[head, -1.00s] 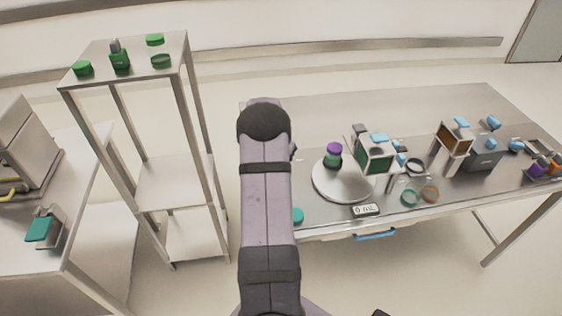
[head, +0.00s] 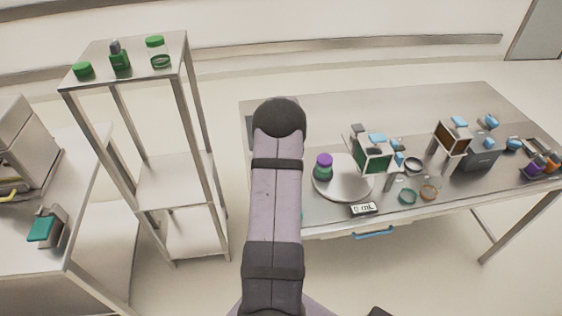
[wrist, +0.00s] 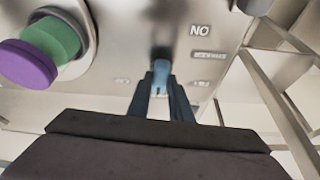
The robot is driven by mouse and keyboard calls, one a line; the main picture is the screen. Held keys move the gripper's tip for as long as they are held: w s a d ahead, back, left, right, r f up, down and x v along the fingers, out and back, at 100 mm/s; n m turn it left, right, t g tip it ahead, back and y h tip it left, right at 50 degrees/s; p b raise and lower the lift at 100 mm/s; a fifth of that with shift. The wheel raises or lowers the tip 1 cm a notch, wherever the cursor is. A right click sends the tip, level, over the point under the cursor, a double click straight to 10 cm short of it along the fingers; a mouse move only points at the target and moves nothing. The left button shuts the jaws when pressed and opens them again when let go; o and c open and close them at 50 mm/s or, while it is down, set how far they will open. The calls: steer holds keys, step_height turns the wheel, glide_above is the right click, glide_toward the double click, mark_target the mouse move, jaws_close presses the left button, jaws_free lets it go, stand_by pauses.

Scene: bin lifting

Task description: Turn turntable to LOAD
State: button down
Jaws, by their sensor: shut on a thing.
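The turntable (head: 350,190) is a round pale disc on the steel bench in the head view. A green jar with a purple lid (head: 323,166) stands on its left part. The jar also shows at the upper left in the wrist view (wrist: 35,60). In the wrist view my gripper (wrist: 161,88) is shut on a small light-blue handle (wrist: 160,72). A white "NO" marking and a smaller, unreadable label lie to its right on the metal surface. In the head view my gripper is hidden behind my arm. I see no readable LOAD mark.
A "0 mL" display (head: 363,209) sits in front of the turntable. A green-fronted box on legs (head: 373,158) stands at the disc's right, near loose rings (head: 408,197). A tall shelf rack (head: 175,180) stands left of the bench. The bench's back left is clear.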

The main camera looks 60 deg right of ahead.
steer(key=shift+n+b, duration=0.5)
steer(key=shift+n, duration=0.1)
steer(key=c, duration=1.6)
jaws_free()
steer(key=shift+r, duration=0.1)
steer(key=shift+b+v, duration=1.35)
steer(key=shift+v, duration=2.25)
steer(key=shift+s+d, duration=0.1)
steer(key=shift+s, duration=0.1)
